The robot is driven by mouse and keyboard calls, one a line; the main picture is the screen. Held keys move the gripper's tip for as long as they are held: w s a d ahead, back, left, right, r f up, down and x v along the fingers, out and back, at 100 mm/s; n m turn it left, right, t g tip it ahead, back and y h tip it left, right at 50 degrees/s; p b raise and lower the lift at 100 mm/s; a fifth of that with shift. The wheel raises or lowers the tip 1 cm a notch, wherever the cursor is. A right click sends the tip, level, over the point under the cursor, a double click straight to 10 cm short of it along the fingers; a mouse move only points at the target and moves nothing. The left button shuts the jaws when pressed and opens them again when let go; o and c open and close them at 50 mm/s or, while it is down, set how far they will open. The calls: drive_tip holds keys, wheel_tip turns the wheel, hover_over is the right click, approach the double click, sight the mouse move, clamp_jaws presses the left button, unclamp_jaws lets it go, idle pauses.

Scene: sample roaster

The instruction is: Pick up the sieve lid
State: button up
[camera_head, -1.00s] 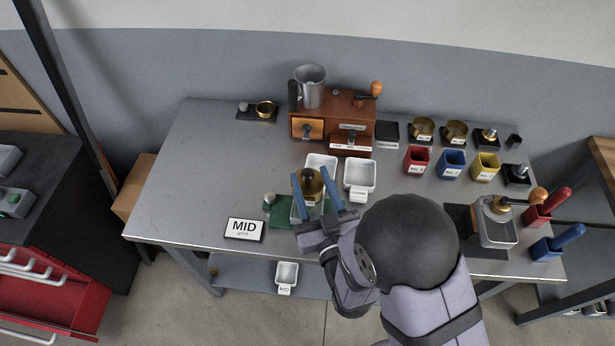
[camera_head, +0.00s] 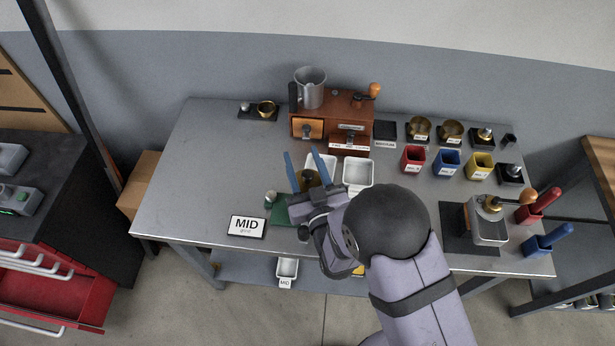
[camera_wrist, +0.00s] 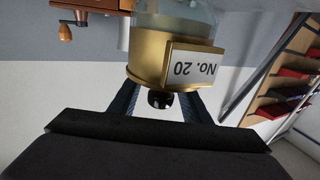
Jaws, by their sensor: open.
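A brass sieve (camera_wrist: 150,58) with a white "No. 20" label, upside down in the wrist view, has a clear part adjoining it. A small black knob (camera_wrist: 160,98), seemingly the sieve lid's, shows between the fingers of my gripper (camera_wrist: 160,93). In the head view the brass sieve (camera_head: 311,178) is on the table's front middle, partly hidden by my gripper (camera_head: 300,152). My blue fingers are open on either side of it. I cannot tell whether they touch the knob; the lid's edge is not clear.
White trays (camera_head: 358,171) stand behind and right of the sieve. The "MID" sign (camera_head: 247,227) is to the left on the table. A wooden grinder (camera_head: 333,117) with a metal cup stands behind. Red, blue and yellow cups (camera_head: 446,162) are at the right.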

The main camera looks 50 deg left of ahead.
clamp_jaws()
drive_tip(key=shift+r, duration=0.1)
idle(0.3)
wheel_tip(320, 180, up, 10)
drive_tip(key=b, duration=0.2)
drive_tip(key=shift+b, duration=0.4)
idle(0.3)
